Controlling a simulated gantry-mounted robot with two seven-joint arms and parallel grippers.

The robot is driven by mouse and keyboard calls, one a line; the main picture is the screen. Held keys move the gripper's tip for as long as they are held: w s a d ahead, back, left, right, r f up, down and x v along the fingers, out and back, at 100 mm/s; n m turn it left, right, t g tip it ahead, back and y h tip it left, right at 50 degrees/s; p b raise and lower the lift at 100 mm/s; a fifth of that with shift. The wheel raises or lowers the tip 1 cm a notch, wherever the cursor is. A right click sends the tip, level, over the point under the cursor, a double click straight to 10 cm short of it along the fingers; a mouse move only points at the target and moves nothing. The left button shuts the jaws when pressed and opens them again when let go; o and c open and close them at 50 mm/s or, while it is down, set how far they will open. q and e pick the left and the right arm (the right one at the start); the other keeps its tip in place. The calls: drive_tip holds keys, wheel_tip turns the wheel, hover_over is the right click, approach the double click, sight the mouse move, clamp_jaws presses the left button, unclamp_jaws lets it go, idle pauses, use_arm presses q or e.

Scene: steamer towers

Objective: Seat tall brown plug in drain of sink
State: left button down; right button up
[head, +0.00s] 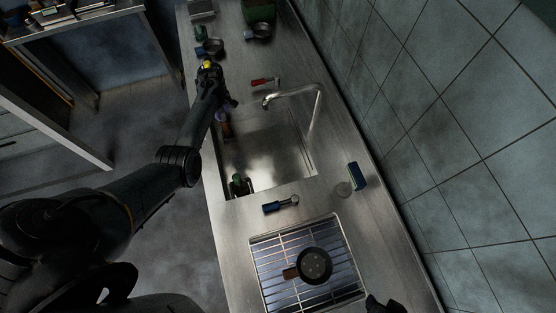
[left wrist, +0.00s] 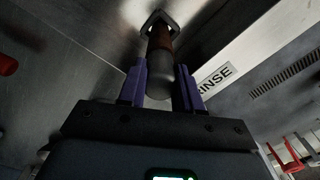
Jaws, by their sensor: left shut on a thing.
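My left gripper (head: 223,117) is over the left side of the sink (head: 268,150). In the left wrist view its purple fingers (left wrist: 160,88) are shut on the grey end of the tall brown plug (left wrist: 160,40). The plug's brown part also shows below the gripper in the head view (head: 227,130). Its far end meets or overlaps a square metal fitting (left wrist: 158,19); I cannot tell whether it is inside it. No drain opening shows clearly. A dark shape at the bottom edge (head: 382,305) may be my right gripper; its jaws are unclear.
A green-topped item (head: 237,179) stands in the sink's near left corner. A blue-handled tool (head: 281,203), a sponge (head: 356,176) and a rack with a pan (head: 314,265) lie nearer. A red-handled tool (head: 264,82) lies beyond.

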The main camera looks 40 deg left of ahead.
use_arm(q)
drive_tip(key=shift+f+b, duration=0.55)
drive_tip(key=shift+f, duration=0.25)
idle(0.5)
drive_tip(key=c, duration=0.7)
unclamp_jaws()
drive_tip(key=shift+r, duration=0.5)
wheel_tip(320, 180, up, 9)
drive_tip(key=shift+f+p, duration=0.2)
drive_tip(key=shift+p, duration=0.55)
drive_tip(key=shift+r, duration=0.55)
